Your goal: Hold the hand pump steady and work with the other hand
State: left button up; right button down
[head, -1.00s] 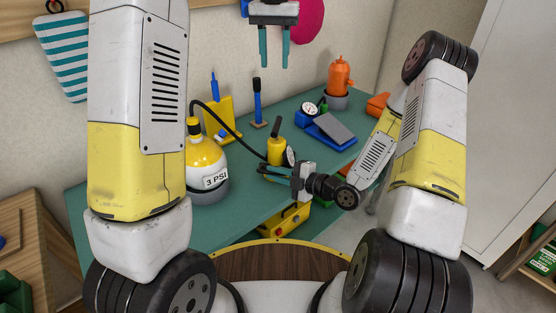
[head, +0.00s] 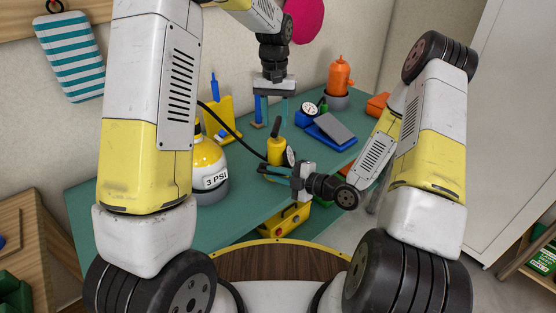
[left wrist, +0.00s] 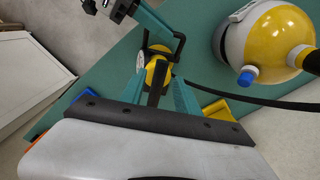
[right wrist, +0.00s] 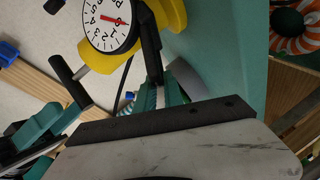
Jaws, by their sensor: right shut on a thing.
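The hand pump (head: 275,151) is a small yellow cylinder with a black upright handle (head: 277,127) and a round white gauge (head: 291,156). It stands upright on the green table. My right gripper (head: 266,171) is shut on the pump low down, from the front right. The right wrist view shows the gauge (right wrist: 107,22) close up, with a red needle. My left gripper (head: 271,112) points down above the pump, open and empty. In the left wrist view the yellow pump (left wrist: 157,72) lies below, between the spread teal fingers.
A yellow and white tank (head: 207,160) labelled 3 PSI stands left, with a black hose (head: 225,121) running to the pump. A yellow holder (head: 219,118), a blue device with a grey plate (head: 328,128) and an orange bottle (head: 340,77) stand farther back.

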aim_at(275, 128)
pick_arm(q)
jog(key=shift+f, duration=1.85)
grip_shut()
